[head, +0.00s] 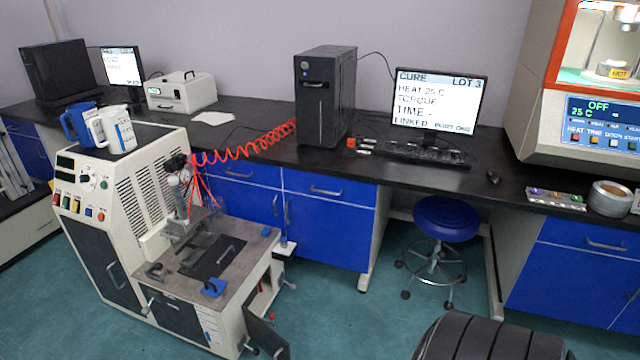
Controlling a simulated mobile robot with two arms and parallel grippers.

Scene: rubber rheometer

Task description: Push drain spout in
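The drain spout is not clearly identifiable at this distance. A small pale part with a blue piece (285,244) sticks out from the right side of the grey-topped machine (128,180) at the left; I cannot tell if it is the spout. Below it, a dark door (266,337) hangs open at the machine's lower right. Neither of my grippers is in view.
A long dark bench with blue drawers (325,187) runs behind the machine. A blue stool (446,218) stands at centre right. The rheometer (600,118) is at the far right. Teal floor (335,310) is clear between the machine and the stool.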

